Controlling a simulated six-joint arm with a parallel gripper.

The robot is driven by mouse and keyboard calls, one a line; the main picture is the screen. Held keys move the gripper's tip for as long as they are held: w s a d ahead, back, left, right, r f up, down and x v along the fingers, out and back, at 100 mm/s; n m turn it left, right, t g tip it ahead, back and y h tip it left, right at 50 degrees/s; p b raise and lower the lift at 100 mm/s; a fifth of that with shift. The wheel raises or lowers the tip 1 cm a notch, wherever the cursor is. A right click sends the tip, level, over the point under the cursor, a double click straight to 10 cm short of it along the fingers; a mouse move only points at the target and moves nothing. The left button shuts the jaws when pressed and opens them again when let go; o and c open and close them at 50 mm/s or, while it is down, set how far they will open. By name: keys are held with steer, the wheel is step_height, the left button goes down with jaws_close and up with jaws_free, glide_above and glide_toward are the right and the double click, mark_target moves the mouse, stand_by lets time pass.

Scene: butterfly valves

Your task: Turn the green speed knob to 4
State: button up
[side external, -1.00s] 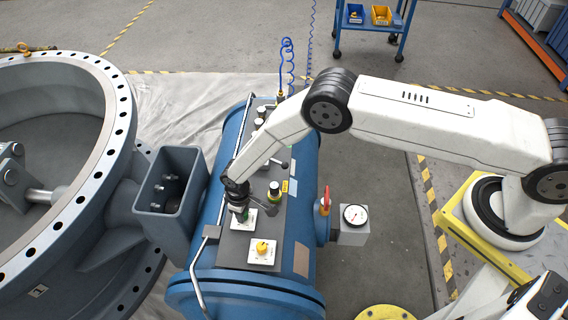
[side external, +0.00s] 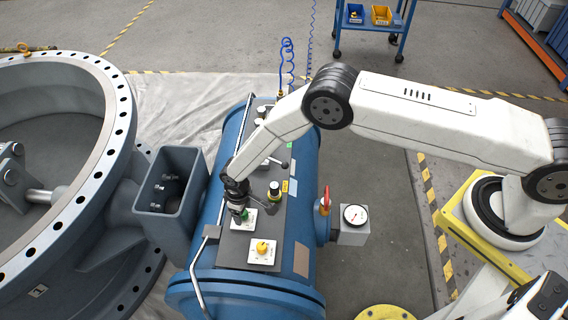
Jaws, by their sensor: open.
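The green speed knob (side external: 248,214) sits on a white dial plate (side external: 250,224) on the grey panel of the blue cylinder. It is partly hidden by my gripper (side external: 241,212), so its pointer and the number it faces cannot be read. My gripper points down at the knob, with its fingers open around or just beside it; I cannot tell whether they touch it.
A yellow knob (side external: 262,247) on its own white plate is just below. A black knob with a green ring (side external: 274,188) and a lever (side external: 283,163) stand up from the panel. A pressure gauge (side external: 355,214) and a red-handled valve (side external: 325,200) are at right. A grey open box (side external: 170,195) is at left.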

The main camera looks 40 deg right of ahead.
steer(key=shift+r, duration=3.5)
steer(key=shift+w+d+r, duration=0.15)
steer(key=shift+d+r, duration=0.1)
steer(key=shift+r, duration=0.2)
steer(key=s+d+r+m+t, duration=0.1)
steer(key=s+d+r+m, duration=0.2)
steer(key=d+r, duration=1.15)
steer(key=s+d+r+m, duration=0.1)
steer(key=s+d+r, duration=0.3)
steer(key=s, duration=0.3)
steer(key=s+d+r+m+t, duration=0.1)
steer(key=s+d+r+m, duration=0.1)
steer(key=s+d+r, duration=0.3)
steer(key=s+r, duration=0.1)
steer(key=s, duration=0.2)
steer(key=shift+d+t, duration=0.2)
steer(key=shift+t, duration=0.1)
